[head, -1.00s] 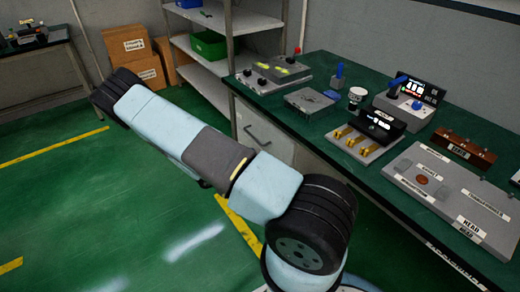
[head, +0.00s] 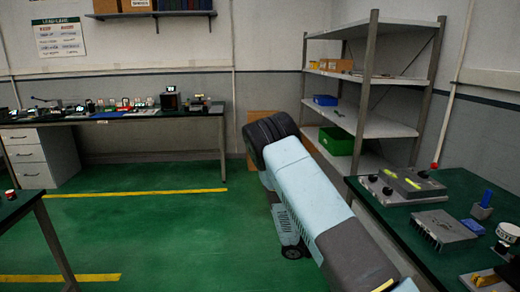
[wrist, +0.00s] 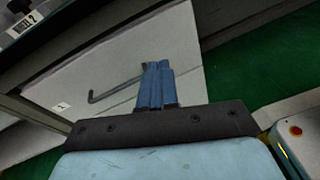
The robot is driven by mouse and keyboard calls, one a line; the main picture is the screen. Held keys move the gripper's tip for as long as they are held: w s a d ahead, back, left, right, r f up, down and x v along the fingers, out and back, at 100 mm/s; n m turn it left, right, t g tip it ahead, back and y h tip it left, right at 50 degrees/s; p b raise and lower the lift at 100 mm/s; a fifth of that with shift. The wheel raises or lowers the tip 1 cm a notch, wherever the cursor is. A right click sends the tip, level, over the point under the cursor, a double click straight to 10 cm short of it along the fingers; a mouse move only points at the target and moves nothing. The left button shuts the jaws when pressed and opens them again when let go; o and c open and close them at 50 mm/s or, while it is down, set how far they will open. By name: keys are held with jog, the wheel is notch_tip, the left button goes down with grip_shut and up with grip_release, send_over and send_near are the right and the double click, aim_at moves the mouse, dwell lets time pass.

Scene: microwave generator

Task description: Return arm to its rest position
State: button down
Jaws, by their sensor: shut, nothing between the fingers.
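My gripper shows in the wrist view (wrist: 158,86). Its two blue fingers are together, with nothing between them. They appear in front of a pale drawer front (wrist: 110,75) with a dark bent handle (wrist: 112,90); I cannot tell how far apart they are. In the head view my light blue and grey arm reaches from the lower right up toward the middle, over the green floor. My gripper does not show in the head view.
A green workbench (head: 415,225) with devices stands at the right. A grey shelf unit (head: 385,124) with a green bin (head: 337,141) stands behind the arm. A long bench (head: 150,112) lines the back wall. The green floor (head: 150,235) at the left is open.

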jog(key=s+a+r+m+g+y, duration=0.1)
jog(key=s+r+m+y, duration=0.15)
jog(key=r, duration=0.45)
jog(key=s+a+r+m+g+y, duration=0.1)
jog(key=s+r+m+y, duration=0.2)
jog(key=r, duration=0.4)
jog(key=s+a+r+m+t+y, duration=0.3)
jog(key=s+r+m+t+y, duration=0.1)
jog(key=s+r, duration=0.6)
jog(key=s+a+r+m+t+y, duration=0.3)
jog(key=s+r+m+t+y, duration=0.2)
jog(key=s+r, duration=0.6)
notch_tip(320, 180, up, 6)
jog(key=shift+a+f+y, duration=0.1)
jog(key=shift+a+y, duration=0.25)
jog(key=shift+y, duration=0.3)
